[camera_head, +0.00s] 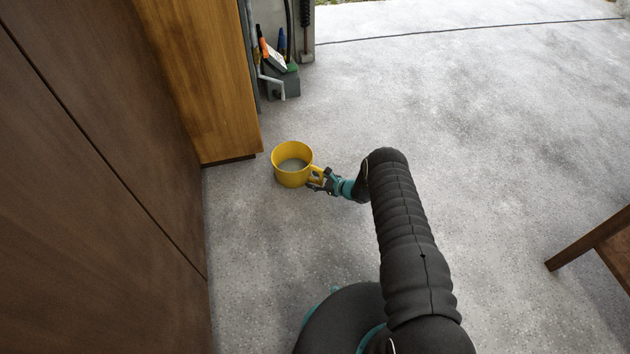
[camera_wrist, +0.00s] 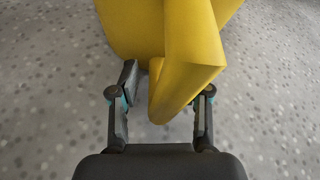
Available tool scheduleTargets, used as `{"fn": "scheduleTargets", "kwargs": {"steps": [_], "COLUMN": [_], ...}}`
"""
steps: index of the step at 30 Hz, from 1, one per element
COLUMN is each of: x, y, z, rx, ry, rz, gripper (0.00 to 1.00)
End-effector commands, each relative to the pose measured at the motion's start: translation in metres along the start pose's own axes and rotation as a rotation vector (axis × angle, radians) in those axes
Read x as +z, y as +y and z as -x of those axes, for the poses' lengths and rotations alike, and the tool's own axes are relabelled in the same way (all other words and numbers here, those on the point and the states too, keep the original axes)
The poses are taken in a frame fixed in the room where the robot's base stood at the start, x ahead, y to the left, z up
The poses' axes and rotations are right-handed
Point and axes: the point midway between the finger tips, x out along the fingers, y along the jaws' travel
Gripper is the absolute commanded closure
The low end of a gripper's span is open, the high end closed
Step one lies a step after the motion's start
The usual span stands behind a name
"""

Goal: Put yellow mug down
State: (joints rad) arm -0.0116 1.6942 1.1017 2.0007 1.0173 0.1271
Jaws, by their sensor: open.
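The yellow mug (camera_head: 281,176) appears upright on the grey concrete floor, near the corner of the wooden cabinet, with its handle toward my gripper. A greyish area shows inside it. My gripper (camera_head: 318,181) is at the handle side of the mug. In the wrist view the mug (camera_wrist: 135,28) fills the top, and its handle comes down between the fingers of my gripper (camera_wrist: 164,105). The fingers stand apart on both sides of the handle, with a gap visible at the right. I cannot tell if the left finger touches the handle.
A light wooden cabinet (camera_head: 205,75) and dark brown panels (camera_head: 95,150) stand along the left. A grey container with tools (camera_head: 283,82) is behind the mug. A wooden leg (camera_head: 590,240) is at the right edge. The concrete floor (camera_head: 480,120) is clear at centre and right.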

Motion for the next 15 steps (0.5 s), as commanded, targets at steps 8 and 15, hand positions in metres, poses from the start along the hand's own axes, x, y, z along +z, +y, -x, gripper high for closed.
{"fn": "scheduleTargets", "kwargs": {"steps": [8,15], "x": [0.002,0.002], "y": [-0.003,-0.002], "z": [0.041,0.087], "rx": [-0.003,-0.002], "ry": [0.001,0.001], "rz": [-0.002,-0.002], "gripper": [0.53,0.53]}}
